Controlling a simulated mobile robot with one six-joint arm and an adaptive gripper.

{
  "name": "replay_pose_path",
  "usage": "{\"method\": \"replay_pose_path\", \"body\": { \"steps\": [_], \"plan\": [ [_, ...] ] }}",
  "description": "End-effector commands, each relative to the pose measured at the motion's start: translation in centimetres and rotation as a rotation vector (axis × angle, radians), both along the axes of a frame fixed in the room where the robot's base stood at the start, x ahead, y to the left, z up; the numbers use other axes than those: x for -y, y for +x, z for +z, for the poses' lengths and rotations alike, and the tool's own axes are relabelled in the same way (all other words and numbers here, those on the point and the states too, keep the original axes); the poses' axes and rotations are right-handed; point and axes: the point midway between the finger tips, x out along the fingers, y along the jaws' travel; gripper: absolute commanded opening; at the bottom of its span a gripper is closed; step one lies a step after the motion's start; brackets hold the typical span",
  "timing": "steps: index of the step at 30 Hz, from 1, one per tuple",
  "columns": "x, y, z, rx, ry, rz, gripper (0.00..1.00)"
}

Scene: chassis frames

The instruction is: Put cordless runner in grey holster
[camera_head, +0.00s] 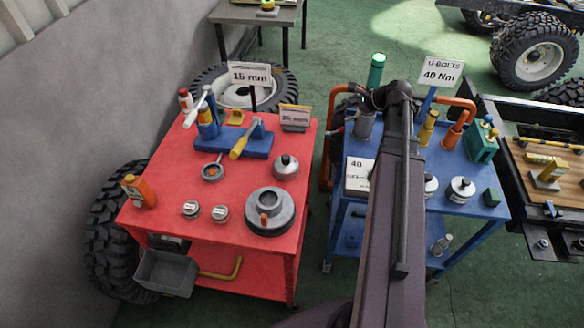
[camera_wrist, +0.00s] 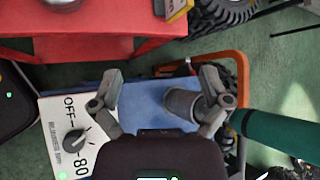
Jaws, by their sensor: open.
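My gripper (camera_wrist: 162,90) is open and empty over the blue cart (camera_wrist: 147,95) in the wrist view, its fingers spread apart. A grey cylinder (camera_wrist: 182,105) stands beside its right finger; I cannot tell whether they touch. In the head view my arm hides much of the gripper. A grey open-topped box (camera_head: 165,272) on the front of the red cart looks like the grey holster, and it seems empty. I cannot identify the cordless runner for certain; an orange upright tool (camera_head: 138,190) at the red cart's left corner may be it.
The red cart (camera_head: 245,185) carries a blue fixture (camera_head: 235,142), a grey flanged part (camera_head: 270,212) and small jars. A green cylinder (camera_wrist: 280,135) stands beside my gripper. Green floor separates the carts.

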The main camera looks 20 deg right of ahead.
Motion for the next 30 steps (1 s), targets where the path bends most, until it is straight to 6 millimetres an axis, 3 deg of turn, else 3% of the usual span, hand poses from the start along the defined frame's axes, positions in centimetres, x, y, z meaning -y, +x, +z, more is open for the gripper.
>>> {"method": "replay_pose_path", "body": {
  "steps": [1,3,15,24,30],
  "plan": [
    [-2.3,-0.6,-0.5,-0.003,-0.061,0.082,0.97],
    [-4.7,-1.2,-1.3,-0.006,-0.148,0.195,0.97],
    [-15.9,-6.3,-4.6,-0.001,-0.585,0.880,0.97],
    [-21.5,-11.3,-5.8,0.005,-0.836,1.415,0.97],
    [-23.3,-13.5,-6.1,0.007,-0.932,1.671,0.97]
  ]
}}
